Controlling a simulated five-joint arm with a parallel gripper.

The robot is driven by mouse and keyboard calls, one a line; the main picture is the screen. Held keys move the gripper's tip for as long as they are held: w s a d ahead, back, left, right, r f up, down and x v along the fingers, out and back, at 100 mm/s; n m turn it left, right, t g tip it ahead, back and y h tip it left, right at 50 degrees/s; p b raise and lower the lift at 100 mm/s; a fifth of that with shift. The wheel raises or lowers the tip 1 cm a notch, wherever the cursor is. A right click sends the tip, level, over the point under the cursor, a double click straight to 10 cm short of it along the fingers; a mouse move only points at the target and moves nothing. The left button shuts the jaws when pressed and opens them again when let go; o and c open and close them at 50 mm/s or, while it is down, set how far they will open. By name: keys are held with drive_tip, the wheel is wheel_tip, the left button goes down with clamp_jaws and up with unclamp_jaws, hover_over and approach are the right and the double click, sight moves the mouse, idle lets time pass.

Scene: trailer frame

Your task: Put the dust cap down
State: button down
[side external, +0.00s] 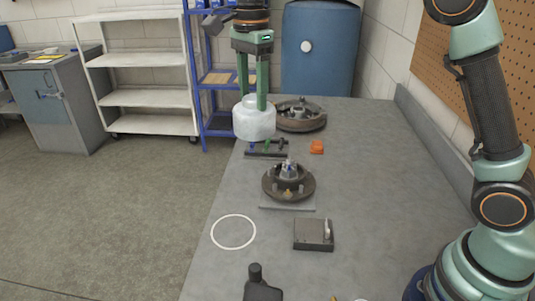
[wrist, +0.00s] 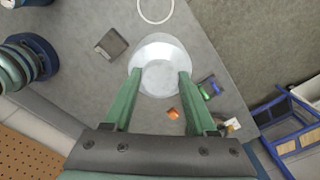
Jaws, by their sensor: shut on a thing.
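The dust cap (side external: 254,120) is a pale, whitish round cap. My gripper (side external: 252,99) is shut on it and holds it above the far left part of the workbench. In the wrist view the dust cap (wrist: 160,80) sits between the two green fingertips (wrist: 160,74). A white ring outline (side external: 233,232) is marked on the near left of the bench, well apart from the cap; it also shows at the top of the wrist view (wrist: 156,9). The hub (side external: 289,185) stands on a plate mid-bench. In the wrist view the cap seems to hide it.
A brake drum (side external: 301,117) lies at the far end. A tool rack (side external: 266,148) and orange block (side external: 317,147) lie before it. A dark grey box (side external: 313,235) and black tool (side external: 260,286) are nearer. The bench's right side (side external: 385,190) is clear.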

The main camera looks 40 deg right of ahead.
drive_tip(key=s+a+f, duration=0.2)
drive_tip(key=a+f, duration=0.2)
drive_tip(key=a, duration=0.5)
drive_tip(key=shift+s+f, duration=0.1)
drive_tip(key=shift+f, duration=9.6)
drive_tip(key=shift+c, duration=1)
unclamp_jaws()
drive_tip(key=shift+f, duration=0.15)
